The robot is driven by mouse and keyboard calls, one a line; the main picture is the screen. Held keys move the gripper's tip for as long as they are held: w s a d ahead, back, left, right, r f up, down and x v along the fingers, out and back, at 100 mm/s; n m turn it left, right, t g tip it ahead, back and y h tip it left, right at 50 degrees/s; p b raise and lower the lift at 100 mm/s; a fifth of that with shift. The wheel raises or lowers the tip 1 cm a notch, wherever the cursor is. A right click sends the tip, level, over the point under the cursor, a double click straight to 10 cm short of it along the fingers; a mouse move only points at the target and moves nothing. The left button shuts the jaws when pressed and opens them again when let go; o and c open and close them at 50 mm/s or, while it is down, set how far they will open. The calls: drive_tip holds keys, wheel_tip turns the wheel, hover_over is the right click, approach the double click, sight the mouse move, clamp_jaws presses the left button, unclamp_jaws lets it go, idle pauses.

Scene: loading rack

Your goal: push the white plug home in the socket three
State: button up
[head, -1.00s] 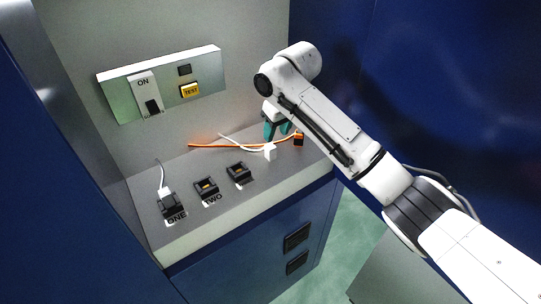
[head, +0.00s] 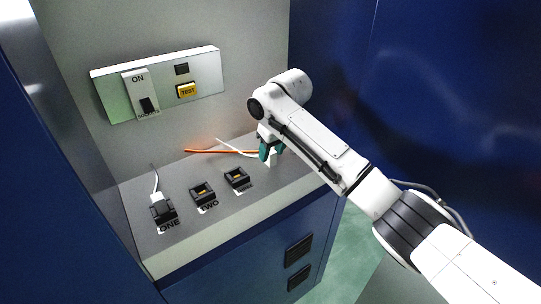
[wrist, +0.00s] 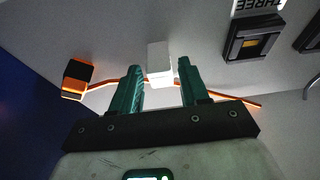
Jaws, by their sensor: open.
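The white plug (wrist: 159,50) lies on the grey bench top. In the wrist view it shows between and just beyond the two teal fingers of my gripper (wrist: 161,66), which are open with a gap on each side of it. In the head view my gripper (head: 269,150) is low over the bench and partly hides the white plug (head: 272,160). Socket three (head: 237,177) is a black block with a yellowish inside, empty, left of my gripper; it also shows in the wrist view (wrist: 252,42) at upper right, its label reading THREE upside down.
An orange plug (wrist: 77,77) with a black part and an orange cable lies beside the white plug. Socket two (head: 203,193) is empty; socket one (head: 163,212) holds another white plug (head: 157,198). A wall panel (head: 210,70) carries a switch and a TEST button.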

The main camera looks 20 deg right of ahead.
sight(272, 152)
clamp_jaws()
idle(0.6)
wheel_tip(272, 152, up, 8)
drive_tip(key=p, duration=0.7)
drive_tip(key=shift+r+p, duration=0.15)
drive_tip(key=shift+p, duration=0.2)
